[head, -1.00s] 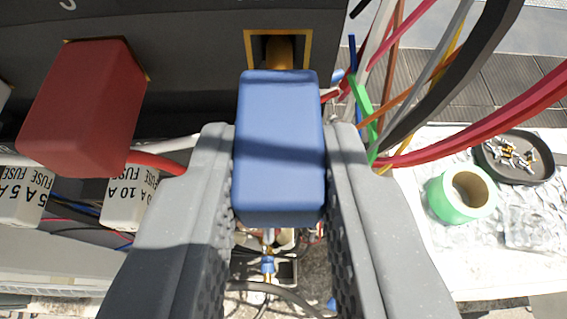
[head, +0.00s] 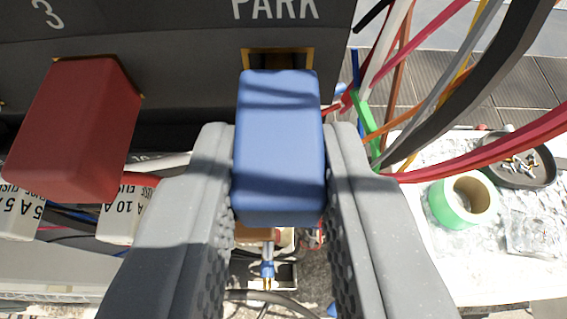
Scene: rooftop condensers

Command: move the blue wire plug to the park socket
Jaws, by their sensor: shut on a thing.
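The blue plug (head: 279,150) is a block held between the two grey fingers of my gripper (head: 279,165), which is shut on it. A yellow-edged socket (head: 300,58) opens in the dark panel just beyond the plug's far end, under the label PARK (head: 275,10). The plug's far end hides the lower part of the socket. I cannot tell whether the plug touches the socket or has entered it. The plug's wire is not clearly seen.
A red plug (head: 75,130) sits at the panel to the left, below the number 3. White fuse labels (head: 118,222) lie beneath it. Loose coloured wires (head: 440,90) hang close on the right. A green tape roll (head: 463,200) and a black dish (head: 520,175) rest on a white surface.

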